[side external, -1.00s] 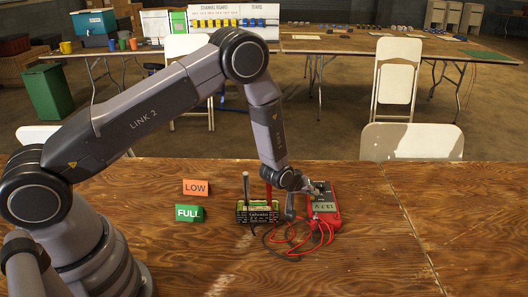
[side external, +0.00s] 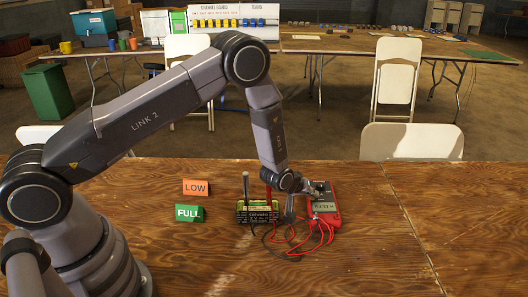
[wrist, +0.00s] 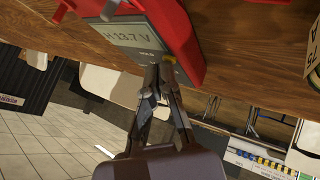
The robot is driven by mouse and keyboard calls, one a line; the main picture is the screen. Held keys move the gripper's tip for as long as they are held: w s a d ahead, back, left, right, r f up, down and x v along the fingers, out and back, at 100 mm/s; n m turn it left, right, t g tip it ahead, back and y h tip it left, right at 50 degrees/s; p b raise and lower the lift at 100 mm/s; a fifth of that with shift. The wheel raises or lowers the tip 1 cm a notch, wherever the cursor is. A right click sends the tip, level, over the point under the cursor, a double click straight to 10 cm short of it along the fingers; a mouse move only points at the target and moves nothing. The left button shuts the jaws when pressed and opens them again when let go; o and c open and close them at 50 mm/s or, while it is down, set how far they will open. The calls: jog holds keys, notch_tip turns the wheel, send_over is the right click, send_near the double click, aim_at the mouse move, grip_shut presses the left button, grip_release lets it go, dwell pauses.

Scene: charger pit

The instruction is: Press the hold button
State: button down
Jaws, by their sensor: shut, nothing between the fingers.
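The red multimeter (side external: 333,218) lies on the wooden table at the right of the battery. In the wrist view the meter (wrist: 182,30) has a grey display (wrist: 137,38) reading "H 13.7 V". Small lettering that looks like "HOLD" sits just below the display. My gripper (side external: 316,189) is shut and empty, its fingers reaching down to the meter. In the wrist view the fingertips (wrist: 160,68) are at the meter face beside that lettering. They cover the button, and I cannot tell whether they touch it.
A battery (side external: 258,213) with red and black leads stands left of the meter. Red leads loop in front of the meter. An orange LOW card (side external: 196,188) and a green FULL card (side external: 189,213) stand further left. The table's right side is clear.

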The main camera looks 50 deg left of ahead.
aim_at(311, 201)
jog(key=shift+r, duration=0.8)
jog(key=shift+r, duration=2.5)
